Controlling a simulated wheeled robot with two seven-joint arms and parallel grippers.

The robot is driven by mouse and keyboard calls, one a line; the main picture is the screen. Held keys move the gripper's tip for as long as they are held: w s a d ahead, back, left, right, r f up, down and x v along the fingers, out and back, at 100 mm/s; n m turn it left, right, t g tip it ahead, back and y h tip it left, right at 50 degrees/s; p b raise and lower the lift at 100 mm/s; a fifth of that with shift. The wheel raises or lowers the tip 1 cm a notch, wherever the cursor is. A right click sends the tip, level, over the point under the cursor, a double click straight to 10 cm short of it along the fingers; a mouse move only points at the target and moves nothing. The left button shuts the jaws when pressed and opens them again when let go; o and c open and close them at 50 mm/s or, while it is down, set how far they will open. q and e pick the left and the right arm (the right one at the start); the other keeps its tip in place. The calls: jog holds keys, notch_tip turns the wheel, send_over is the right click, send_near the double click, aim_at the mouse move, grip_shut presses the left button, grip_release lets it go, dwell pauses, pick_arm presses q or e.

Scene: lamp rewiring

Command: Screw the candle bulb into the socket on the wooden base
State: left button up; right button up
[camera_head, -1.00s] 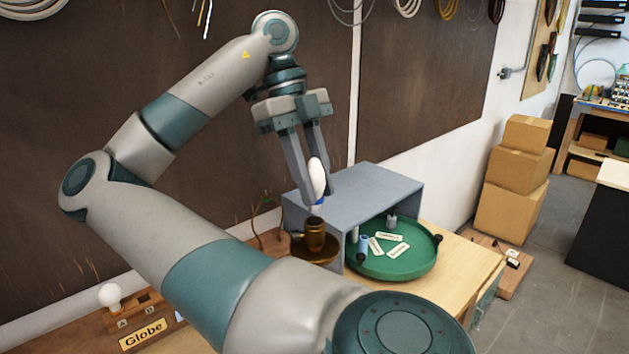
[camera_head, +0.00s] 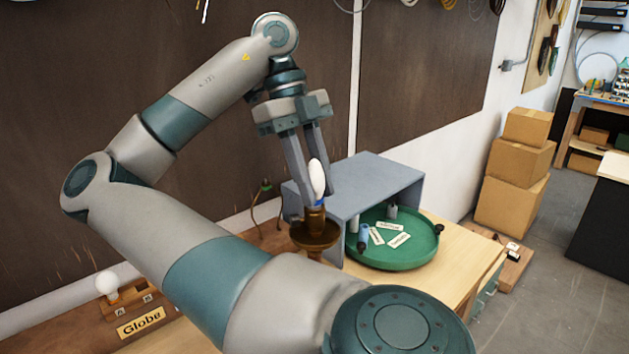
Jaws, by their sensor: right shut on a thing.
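The white candle bulb (camera_head: 317,178) is upright between the fingers of my right gripper (camera_head: 314,204). The gripper points down and is shut on it, around a blue band at its lower part. Directly below is the brass-brown socket (camera_head: 316,216) on the round brown base (camera_head: 315,236). The bulb's lower end is at the socket's mouth. The fingertips hide part of the join, so I cannot tell how far it is in. My left gripper is not in view.
A grey open-fronted box (camera_head: 375,180) stands just behind and right of the socket. A wooden holder (camera_head: 141,322) marked "Globe", with a white round bulb (camera_head: 107,283), is at lower left.

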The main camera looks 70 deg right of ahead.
jog(key=shift+p, duration=0.35)
jog(key=shift+f, duration=0.2)
dwell(1.0)
jog(key=shift+o, duration=0.9)
jog(key=shift+c, duration=0.6)
jog(key=shift+r+m+y+p, duration=0.2)
jog(key=shift+m+y+p, duration=0.1)
jog(key=shift+m+p, duration=0.35)
jog(key=m+p, duration=0.2)
jog(key=shift+r+m+t+y, duration=0.1)
jog(key=shift+m+t+y, duration=0.25)
jog(key=shift+t+y, duration=0.05)
jog(key=m+t+p, duration=0.1)
jog(key=m+p, duration=0.1)
jog(key=m, duration=0.1)
jog(key=shift+y+p, duration=0.3)
jog(key=shift+f+m, duration=0.3)
jog(key=shift+m, duration=0.3)
